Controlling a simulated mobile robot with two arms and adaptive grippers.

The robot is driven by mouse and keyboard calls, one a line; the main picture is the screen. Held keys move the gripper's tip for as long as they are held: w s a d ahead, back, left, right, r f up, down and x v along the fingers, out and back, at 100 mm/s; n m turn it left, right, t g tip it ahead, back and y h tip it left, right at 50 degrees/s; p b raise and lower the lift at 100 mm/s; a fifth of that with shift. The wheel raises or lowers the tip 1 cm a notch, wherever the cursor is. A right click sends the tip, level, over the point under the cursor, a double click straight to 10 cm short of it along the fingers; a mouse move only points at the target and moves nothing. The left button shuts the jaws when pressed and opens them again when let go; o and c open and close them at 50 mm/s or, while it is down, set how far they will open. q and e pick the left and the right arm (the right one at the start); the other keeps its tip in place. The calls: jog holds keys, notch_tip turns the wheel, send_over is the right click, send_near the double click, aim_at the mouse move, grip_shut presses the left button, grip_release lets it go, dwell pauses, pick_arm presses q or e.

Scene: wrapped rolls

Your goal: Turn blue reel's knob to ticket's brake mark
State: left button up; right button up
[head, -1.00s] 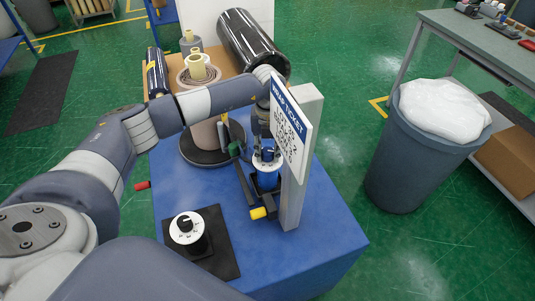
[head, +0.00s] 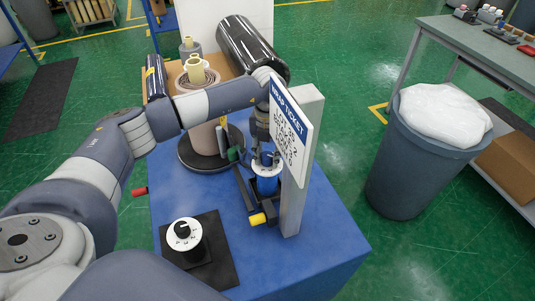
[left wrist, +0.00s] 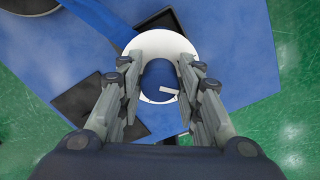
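The blue reel (head: 267,186) stands upright on the blue bench, left of the post. Its blue knob (left wrist: 159,80) sits on a white dial (left wrist: 152,43), with a white pointer line aimed right and slightly down in the left wrist view. My left gripper (head: 265,155) is over the reel from above. In the left wrist view my left gripper (left wrist: 160,78) has its fingers apart on either side of the knob, with white dial visible in the gaps. The wrap ticket (head: 287,130) hangs on the post; its small print is too blurred to read surely. My right gripper is out of view.
A black knob with a white dial (head: 183,236) stands on a dark pad at the bench's front left. The grey post (head: 298,170) is close right of the reel. A yellow-ended lever (head: 257,219) lies before it. A turntable (head: 195,163) is behind.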

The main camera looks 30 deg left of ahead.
aim_at(267, 154)
pick_arm(q)
jog(key=shift+o, duration=1.1)
jog(key=shift+r, duration=0.1)
notch_tip(267, 154, up, 12)
jog(key=shift+s+a, duration=0.1)
